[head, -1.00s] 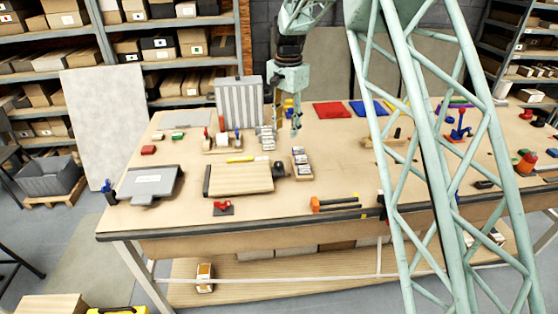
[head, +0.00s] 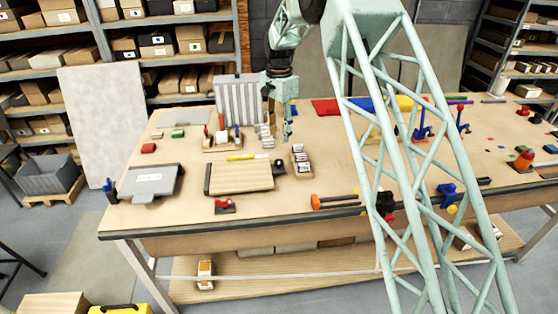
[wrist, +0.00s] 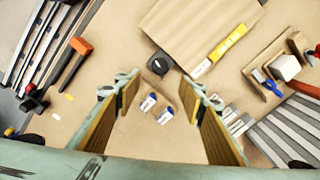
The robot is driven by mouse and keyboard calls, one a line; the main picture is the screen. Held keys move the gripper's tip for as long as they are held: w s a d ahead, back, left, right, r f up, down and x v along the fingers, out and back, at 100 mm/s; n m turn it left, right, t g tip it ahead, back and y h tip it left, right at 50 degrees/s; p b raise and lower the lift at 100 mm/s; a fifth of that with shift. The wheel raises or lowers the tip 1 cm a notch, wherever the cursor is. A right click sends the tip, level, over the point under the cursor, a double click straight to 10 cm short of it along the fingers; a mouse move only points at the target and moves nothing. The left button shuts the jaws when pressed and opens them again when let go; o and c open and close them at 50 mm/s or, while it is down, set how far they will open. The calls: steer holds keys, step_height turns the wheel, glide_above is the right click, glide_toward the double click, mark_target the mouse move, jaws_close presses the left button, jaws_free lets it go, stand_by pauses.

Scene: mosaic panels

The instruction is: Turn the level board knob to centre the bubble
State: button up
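A tan wooden board (head: 240,178) with a dark left edge lies on the table in the head view. The wrist view shows part of this board (wrist: 190,25) at the top. A small black knob-like block (head: 278,166) stands by its right end; in the wrist view this block (wrist: 158,65) is just ahead of the fingertips. A yellow strip with a pale end (head: 241,157) lies along the board's far edge, also in the wrist view (wrist: 224,46). No bubble can be made out. My gripper (head: 285,139) is open and empty above the table; its fingers (wrist: 159,88) are spread wide.
A small tray of white-and-blue items (head: 301,163) lies below the gripper. A grey ribbed panel (head: 238,100) and a parts rack (head: 222,143) stand behind the board. Orange-handled tools (head: 335,201) lie near the front edge.

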mark_target(279, 161)
steer(key=shift+f, duration=0.15)
steer(key=shift+f+p, duration=0.9)
steer(key=shift+f, duration=5.85)
steer(key=c, duration=0.8)
steer(key=shift+c, duration=0.2)
